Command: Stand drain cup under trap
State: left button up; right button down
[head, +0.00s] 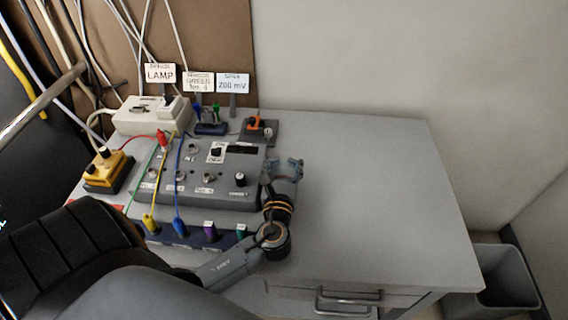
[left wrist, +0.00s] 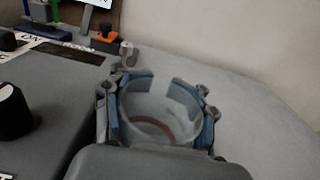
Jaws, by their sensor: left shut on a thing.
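My left gripper (head: 285,167) is beside the right end of the grey control box, over the grey table. In the left wrist view the gripper (left wrist: 163,100) is shut around a round, translucent cup (left wrist: 158,112), with blue-grey finger pads on both sides of it. The cup's open top faces the camera, and a reddish curved band shows low inside. In the head view the cup is hard to make out between the fingers. I cannot pick out a trap with certainty in either view. My right gripper is not in view.
The grey control box (head: 240,158) with knobs and cables stands left of the gripper. Behind it is a dark plate (head: 270,138) bearing an orange part (head: 256,123). Signs and a white power box (head: 140,118) stand farther back. The table's right side (head: 380,190) is clear.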

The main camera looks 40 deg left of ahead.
pick_arm(q)
jog(key=shift+f, duration=0.25)
jog(key=shift+f, duration=0.2)
jog(key=o, duration=1.6)
jog(key=shift+c, duration=0.2)
